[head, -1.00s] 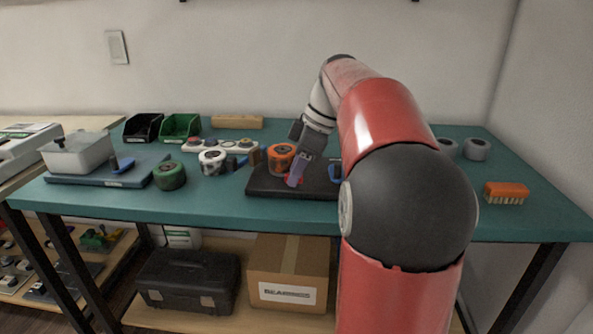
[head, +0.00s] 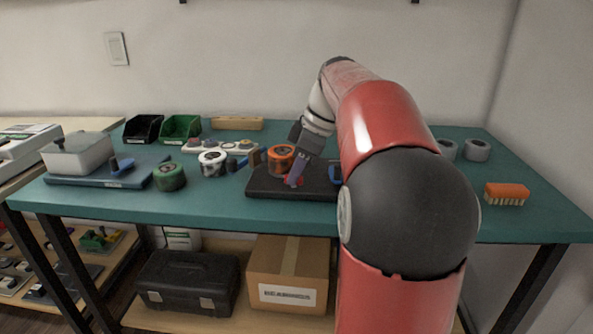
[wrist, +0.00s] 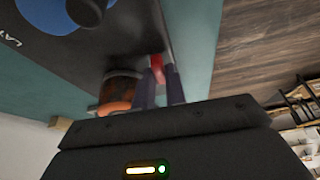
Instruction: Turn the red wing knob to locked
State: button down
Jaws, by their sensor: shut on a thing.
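The red wing knob (wrist: 156,66) is on the dark board, with its red edge showing between my fingers in the wrist view. My gripper (wrist: 160,78) is shut on it. In the head view my gripper (head: 294,180) reaches down to the black board (head: 262,184), and a little of the red knob (head: 300,182) shows beside the fingertips. The fingers cover most of the knob, so its angle and any lock marks cannot be read.
A blue part (head: 335,172) sits on the board to the right, partly behind my arm. A green roll (head: 170,177) and a white roll (head: 211,163) stand to the left. An orange brush (head: 506,193) lies far right.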

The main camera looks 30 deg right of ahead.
jog(key=m+t+h+b, duration=0.1)
jog(key=m, duration=0.2)
jog(key=shift+s+a+m, duration=0.1)
jog(key=shift+m, duration=0.3)
jog(key=m+h, duration=0.1)
jog(key=m, duration=0.3)
jog(key=shift+a+m+t+h, duration=0.15)
jog(key=shift+m+t+h, duration=0.15)
jog(key=shift+t+h, duration=0.1)
jog(key=m+h, duration=0.1)
jog(key=m, duration=0.3)
jog(key=shift+a+r+h+p, duration=0.1)
jog(key=shift+h+p, duration=0.3)
jog(key=shift+m+g+h+p, duration=0.25)
jog(key=shift+m+h, duration=0.1)
jog(key=shift+m, duration=0.85)
jog(key=shift+m+g+h+p, duration=0.1)
jog(key=shift+m+g+h, duration=0.2)
jog(key=shift+m, duration=0.9)
jog(key=c, duration=1.4)
grip_release()
jog(key=shift+c, duration=0.2)
